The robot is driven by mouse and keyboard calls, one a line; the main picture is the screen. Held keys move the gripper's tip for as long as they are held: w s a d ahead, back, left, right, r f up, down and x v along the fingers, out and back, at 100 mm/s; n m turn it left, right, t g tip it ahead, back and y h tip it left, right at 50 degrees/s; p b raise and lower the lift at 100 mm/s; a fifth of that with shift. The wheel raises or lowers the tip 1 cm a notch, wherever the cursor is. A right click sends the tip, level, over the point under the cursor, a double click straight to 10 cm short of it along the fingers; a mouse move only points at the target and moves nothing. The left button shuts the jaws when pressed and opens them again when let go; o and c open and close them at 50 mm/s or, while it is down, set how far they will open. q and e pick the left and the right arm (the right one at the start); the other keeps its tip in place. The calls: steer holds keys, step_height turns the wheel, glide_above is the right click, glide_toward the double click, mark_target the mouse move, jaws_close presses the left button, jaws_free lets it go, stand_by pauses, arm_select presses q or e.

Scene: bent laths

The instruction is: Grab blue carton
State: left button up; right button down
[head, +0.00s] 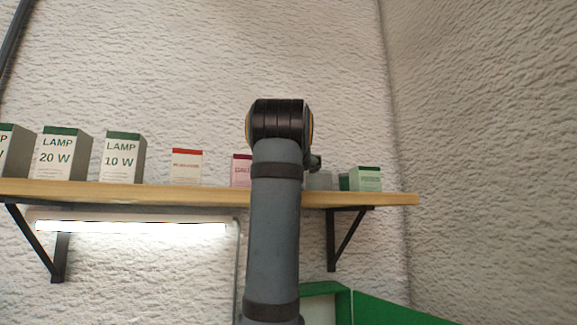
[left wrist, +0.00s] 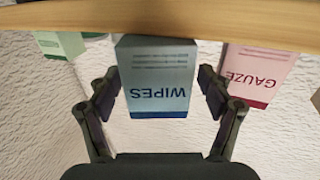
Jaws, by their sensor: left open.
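The blue carton (left wrist: 157,78) is pale grey-blue with a blue edge and the word WIPES, seen upside down in the left wrist view. My left gripper (left wrist: 159,82) is open, with one finger on each side of the carton and a visible gap at both sides. How deep the fingers reach along it is hard to tell. In the head view my arm hides most of the carton; a grey part (head: 319,181) shows just right of the arm. My right gripper is in neither view.
The cartons stand on a wooden shelf (head: 400,198). The pink GAUZE carton (left wrist: 253,75) is close on one side, a green carton (head: 366,179) on the other. A red-topped carton (head: 187,167) and LAMP boxes (head: 122,158) stand further left. A lit tube (head: 130,227) is below.

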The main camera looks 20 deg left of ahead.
arm_select(q)
steer(key=shift+w+f, duration=0.1)
steer(key=shift+w, duration=0.1)
steer(key=shift+c, duration=1)
steer(key=shift+s+d, duration=0.2)
steer(key=shift+s, duration=0.1)
steer(key=c, duration=1)
steer(key=shift+w+a, duration=0.1)
steer(key=shift+w, duration=0.05)
steer(key=shift+c, duration=0.3)
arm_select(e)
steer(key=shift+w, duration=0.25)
